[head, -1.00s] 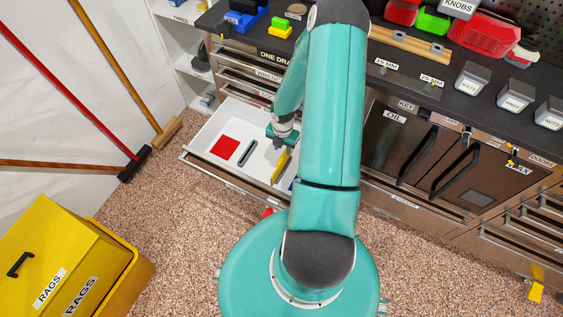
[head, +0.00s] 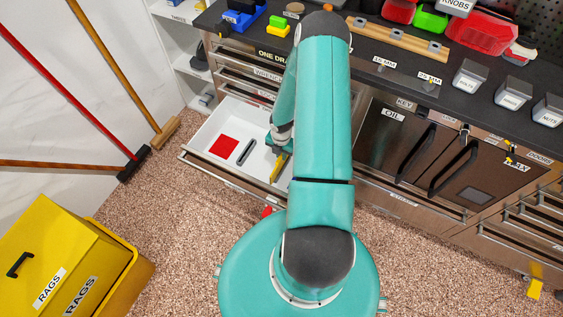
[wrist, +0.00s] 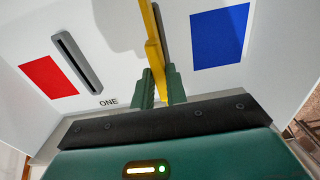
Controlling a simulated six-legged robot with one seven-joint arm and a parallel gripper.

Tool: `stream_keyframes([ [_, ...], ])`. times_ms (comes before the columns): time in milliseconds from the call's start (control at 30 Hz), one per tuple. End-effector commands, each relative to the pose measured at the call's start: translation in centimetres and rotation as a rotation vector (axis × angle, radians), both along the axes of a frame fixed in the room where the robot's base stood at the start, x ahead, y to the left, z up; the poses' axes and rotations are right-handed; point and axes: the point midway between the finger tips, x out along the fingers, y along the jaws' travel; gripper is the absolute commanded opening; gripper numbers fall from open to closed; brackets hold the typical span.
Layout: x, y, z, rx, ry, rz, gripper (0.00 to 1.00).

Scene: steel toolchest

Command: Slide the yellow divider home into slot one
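The yellow divider (head: 278,168) is in the open white drawer (head: 212,122), right of a grey slotted bar. In the wrist view the divider (wrist: 152,38) runs lengthwise between the two green fingers of my gripper (wrist: 160,88). The fingers sit close against its two sides and look shut on it. Slot one (wrist: 77,62), a grey bar with a dark groove beside the label ONE, is left of the divider and empty. A second dark grey strip (wrist: 160,18) shows just behind the divider, partly hidden. In the head view my arm covers most of my gripper (head: 281,146).
A red patch (wrist: 48,77) lies left of slot one and a blue patch (wrist: 219,36) right of the divider, both on the drawer floor. The drawer walls surround the gripper. The worktop (head: 400,85) with bins stands behind. Brooms and a yellow rags bin (head: 60,250) are left.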

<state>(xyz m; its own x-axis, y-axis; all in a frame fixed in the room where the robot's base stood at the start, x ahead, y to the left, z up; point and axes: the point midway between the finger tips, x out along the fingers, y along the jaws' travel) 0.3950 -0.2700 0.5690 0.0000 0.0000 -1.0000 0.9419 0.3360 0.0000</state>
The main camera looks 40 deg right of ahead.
Motion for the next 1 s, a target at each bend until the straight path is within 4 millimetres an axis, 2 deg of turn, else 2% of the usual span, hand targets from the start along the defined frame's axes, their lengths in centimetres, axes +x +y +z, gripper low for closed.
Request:
stream_keyframes([
  [1000, 0.0, 0.0, 1.0, 0.0, 0.0, 0.0, 0.0],
])
